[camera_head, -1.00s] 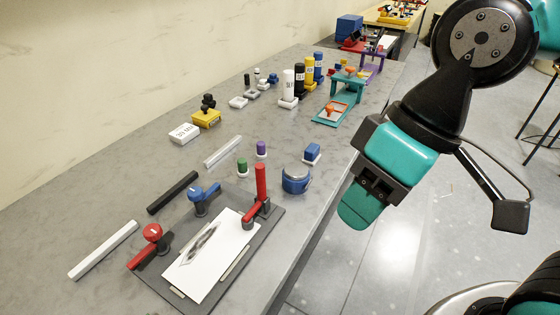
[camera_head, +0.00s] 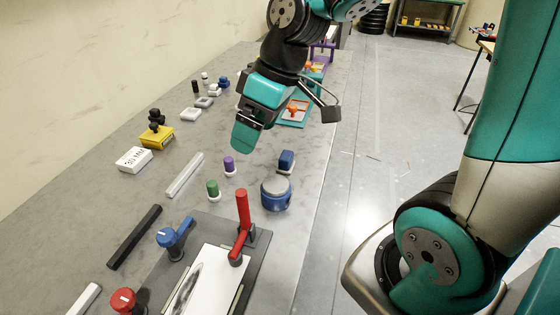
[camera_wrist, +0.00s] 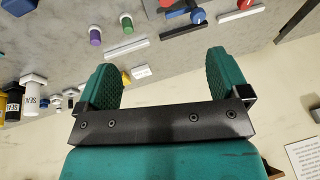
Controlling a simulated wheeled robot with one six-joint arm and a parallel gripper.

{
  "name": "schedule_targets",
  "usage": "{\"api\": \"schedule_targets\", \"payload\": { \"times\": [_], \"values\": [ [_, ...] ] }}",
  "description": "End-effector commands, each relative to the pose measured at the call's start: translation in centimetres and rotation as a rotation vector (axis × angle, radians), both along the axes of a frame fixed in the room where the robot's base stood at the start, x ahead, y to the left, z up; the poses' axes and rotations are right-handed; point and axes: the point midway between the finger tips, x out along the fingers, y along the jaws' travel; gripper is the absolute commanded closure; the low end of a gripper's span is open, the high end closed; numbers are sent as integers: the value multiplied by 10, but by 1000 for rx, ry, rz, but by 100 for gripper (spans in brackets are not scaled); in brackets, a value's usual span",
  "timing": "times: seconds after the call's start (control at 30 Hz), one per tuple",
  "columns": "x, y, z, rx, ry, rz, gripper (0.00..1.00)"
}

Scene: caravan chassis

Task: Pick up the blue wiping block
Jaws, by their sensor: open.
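The blue wiping block (camera_head: 286,160) is a small blue block with a white base. It sits on the grey worktop near its right edge, just behind a round blue-grey container (camera_head: 276,193). My gripper (camera_head: 243,138) hangs above the worktop, to the left of the block in the head view and apart from it. In the wrist view my gripper (camera_wrist: 166,62) shows its two teal fingers spread wide with nothing between them. I cannot clearly make out the blue block in the wrist view.
A purple peg (camera_head: 229,165) and a green peg (camera_head: 212,188) stand left of the block. A clamp with an upright red handle (camera_head: 243,222) stands in front. A pale bar (camera_head: 185,175) lies further left. A teal stand (camera_head: 297,112) is behind. Open floor lies to the right.

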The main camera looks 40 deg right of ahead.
Motion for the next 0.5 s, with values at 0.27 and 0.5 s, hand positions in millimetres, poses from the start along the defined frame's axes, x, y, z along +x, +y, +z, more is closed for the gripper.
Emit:
{"api": "schedule_targets", "payload": {
  "times": [0.27, 0.5],
  "values": [
    [89, -170, -83, -87, -141, -28, 6],
    [101, -203, -117, -116, -168, -13, 6]
  ]
}}
